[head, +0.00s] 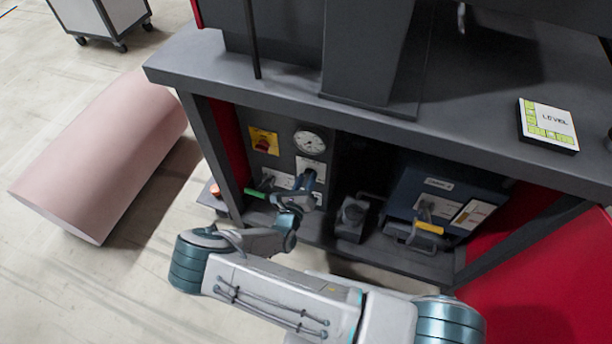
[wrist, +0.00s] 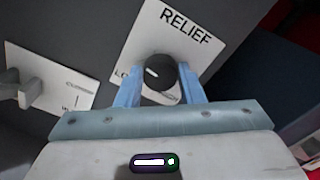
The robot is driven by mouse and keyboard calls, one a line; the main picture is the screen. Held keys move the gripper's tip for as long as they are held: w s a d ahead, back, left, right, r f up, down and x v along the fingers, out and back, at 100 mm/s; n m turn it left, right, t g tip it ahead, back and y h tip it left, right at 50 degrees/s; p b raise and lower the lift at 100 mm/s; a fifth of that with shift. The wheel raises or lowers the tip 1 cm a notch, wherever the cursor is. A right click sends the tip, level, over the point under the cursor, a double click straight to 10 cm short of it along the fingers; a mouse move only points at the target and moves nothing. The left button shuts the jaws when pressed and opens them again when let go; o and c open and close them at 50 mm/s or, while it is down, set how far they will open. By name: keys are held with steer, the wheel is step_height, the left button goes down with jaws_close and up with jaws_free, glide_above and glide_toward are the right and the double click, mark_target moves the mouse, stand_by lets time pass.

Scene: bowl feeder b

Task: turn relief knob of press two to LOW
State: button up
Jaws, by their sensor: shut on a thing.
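In the wrist view the relief knob (wrist: 160,74) is round and dark, with a short white pointer mark on its left side. It sits on a white plate lettered RELIEF (wrist: 189,30). Letters starting "LO" show left of the knob, and the rest is covered. My gripper (wrist: 160,88) has its two blue fingers on either side of the knob, shut on it. In the head view my gripper (head: 309,180) reaches into the press's lower bay, in front of the white plate (head: 312,164) below a round gauge (head: 310,142). The knob is hidden there.
A yellow plate with a red switch (head: 264,141) and a green-handled lever (head: 256,193) are left of my gripper. A blue unit with a yellow handle (head: 429,227) is to the right. The dark tabletop (head: 245,84) overhangs the bay.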

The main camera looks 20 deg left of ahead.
steer(key=n+p, duration=0.1)
steer(key=n, duration=0.4)
steer(key=shift+n, duration=0.3)
steer(key=n, duration=0.5)
steer(key=shift+f+p, duration=0.15)
steer(key=shift+p, duration=0.15)
steer(key=shift+n, duration=0.4)
steer(key=o, duration=1)
steer(key=shift+a, duration=0.1)
steer(key=s, duration=0.4)
steer(key=s+p, duration=0.1)
steer(key=s, duration=0.4)
steer(key=s+a+p, duration=0.1)
steer(key=s, duration=0.3)
steer(key=shift+s, duration=0.35)
